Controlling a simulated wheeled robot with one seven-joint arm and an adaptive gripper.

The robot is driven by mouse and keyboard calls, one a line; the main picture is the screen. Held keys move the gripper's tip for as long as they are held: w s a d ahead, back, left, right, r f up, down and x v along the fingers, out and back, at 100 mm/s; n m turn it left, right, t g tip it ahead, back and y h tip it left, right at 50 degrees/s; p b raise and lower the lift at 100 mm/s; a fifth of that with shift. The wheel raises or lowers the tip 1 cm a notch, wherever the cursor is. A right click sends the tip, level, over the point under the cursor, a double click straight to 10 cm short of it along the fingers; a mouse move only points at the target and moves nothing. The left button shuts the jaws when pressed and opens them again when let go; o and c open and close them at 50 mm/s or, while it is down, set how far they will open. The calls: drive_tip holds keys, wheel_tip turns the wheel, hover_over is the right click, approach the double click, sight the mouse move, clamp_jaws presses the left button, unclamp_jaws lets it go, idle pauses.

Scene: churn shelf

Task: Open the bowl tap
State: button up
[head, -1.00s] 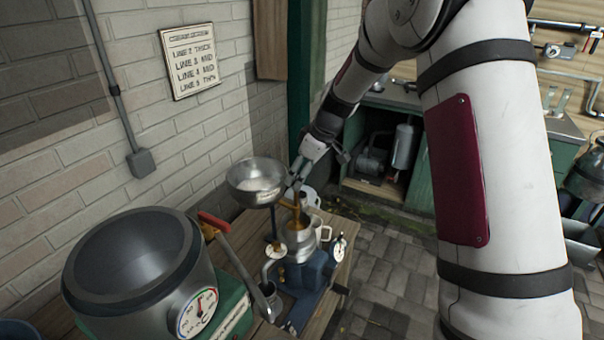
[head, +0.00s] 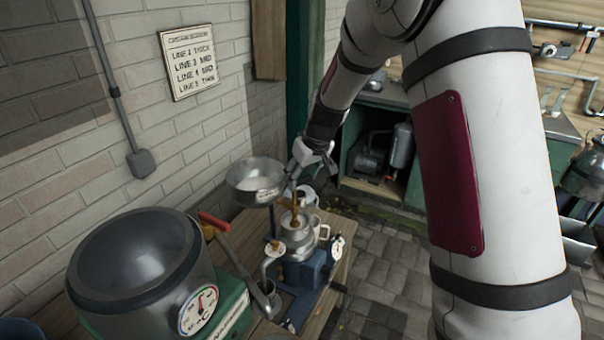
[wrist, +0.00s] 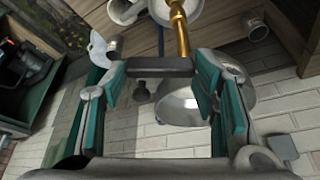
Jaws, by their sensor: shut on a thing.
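The steel bowl (head: 254,184) stands on a post at the wall end of the wooden bench, and it shows upside down in the wrist view (wrist: 180,107). A brass pipe (head: 295,212) stands beside it above the steel pot; its gold length also shows in the wrist view (wrist: 180,28). My gripper (head: 293,181) is at the bowl's right side. In the wrist view its teal-padded fingers (wrist: 160,68) are shut on a dark grey bar, which appears to be the bowl tap's handle. The tap's body is mostly hidden, and I cannot tell how far it is turned.
A large lidded drum (head: 135,255) with a gauge and a red-handled lever (head: 214,221) are nearer. The brick wall (head: 130,80) is close on the left. Paving to the right is clear.

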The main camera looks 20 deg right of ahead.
drive_tip(key=shift+s+a+m+g+h+p, duration=0.3)
drive_tip(key=shift+m+h+p, duration=0.5)
drive_tip(key=shift+m, duration=1.25)
drive_tip(key=shift+s+a+m+g+h+p, duration=0.1)
drive_tip(key=shift+s+m+h+p, duration=0.55)
drive_tip(key=shift+m, duration=1.45)
drive_tip(key=shift+s+a+m+g+h+p, duration=0.2)
drive_tip(key=shift+m+h+p, duration=0.7)
drive_tip(key=shift+m, duration=1.15)
drive_tip(key=o, duration=1.2)
drive_tip(key=shift+c, duration=0.2)
drive_tip(key=v, duration=1.2)
